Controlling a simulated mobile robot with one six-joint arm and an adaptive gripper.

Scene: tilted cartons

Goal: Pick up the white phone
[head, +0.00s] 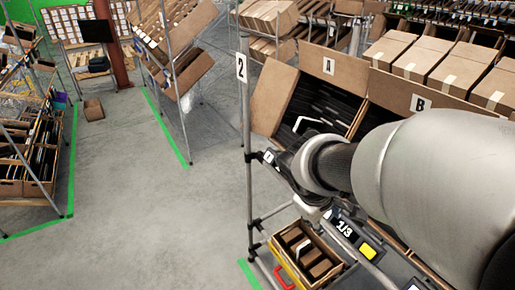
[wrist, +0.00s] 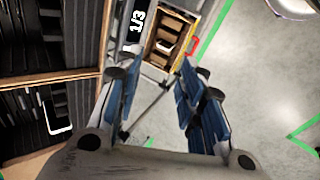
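The white phone (head: 309,122) shows in the head view as a bright white edge among dark items in the tilted carton marked A (head: 270,97). In the wrist view the phone (wrist: 60,130) is at the left, a white-edged shape with a dark face, standing among dark items in a carton. My gripper (wrist: 158,78) is open, its two blue-padded fingers wide apart with nothing between them. The phone lies to the left of the fingers in the wrist view, apart from them. In the head view my arm hides most of the gripper and part of the carton.
A metal rack post (head: 247,150) stands left of carton A. Carton B (head: 420,104) is to its right. A yellow-edged tote with small brown boxes (head: 308,256) and a red handle (head: 283,278) is below my arm.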

